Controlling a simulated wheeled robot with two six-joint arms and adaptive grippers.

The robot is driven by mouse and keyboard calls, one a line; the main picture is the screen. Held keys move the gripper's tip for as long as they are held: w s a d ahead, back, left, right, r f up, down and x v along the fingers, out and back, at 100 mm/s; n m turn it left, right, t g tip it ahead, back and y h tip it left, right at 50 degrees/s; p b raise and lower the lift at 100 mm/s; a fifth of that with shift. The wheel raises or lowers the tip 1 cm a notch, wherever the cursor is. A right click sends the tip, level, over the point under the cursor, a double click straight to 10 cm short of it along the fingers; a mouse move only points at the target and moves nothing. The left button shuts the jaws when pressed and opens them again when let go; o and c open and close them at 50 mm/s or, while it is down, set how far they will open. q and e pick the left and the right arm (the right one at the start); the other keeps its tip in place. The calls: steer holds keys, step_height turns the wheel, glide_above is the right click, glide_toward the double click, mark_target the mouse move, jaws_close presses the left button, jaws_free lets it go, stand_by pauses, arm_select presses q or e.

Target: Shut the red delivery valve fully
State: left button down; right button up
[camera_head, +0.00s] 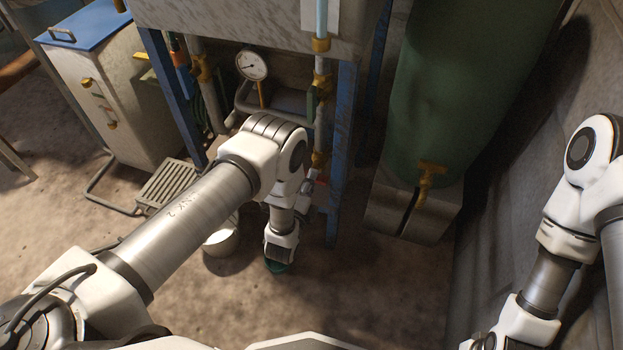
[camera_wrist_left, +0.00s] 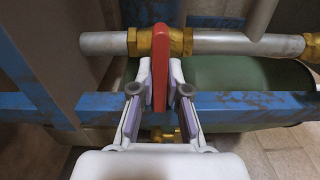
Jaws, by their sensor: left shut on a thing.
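The red delivery valve's handle (camera_wrist_left: 160,62) stands upright in the middle of the left wrist view. It appears crosswise to the grey pipe (camera_wrist_left: 228,43) and its brass fitting (camera_wrist_left: 181,41). My left gripper (camera_wrist_left: 160,86) has a finger on each side of the handle and is shut on it. In the head view my left gripper (camera_head: 309,192) is low beside the stand's front leg, mostly hidden by my own wrist. Only a small bit of red shows there. My right arm is at the right edge; its gripper is out of view.
A blue stand leg (camera_head: 341,150) is just right of the left gripper. A pressure gauge (camera_head: 252,65) and pipes are behind. A green tank (camera_head: 450,90) stands at the right. A white bowl (camera_head: 222,241) is on the floor below my left arm.

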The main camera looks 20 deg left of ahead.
arm_select(q)
steer(key=shift+s+f, duration=0.1)
steer(key=c, duration=1.2)
jaws_free()
steer(key=s, duration=0.7)
steer(key=shift+s+a, duration=0.1)
steer(key=shift+s, duration=0.15)
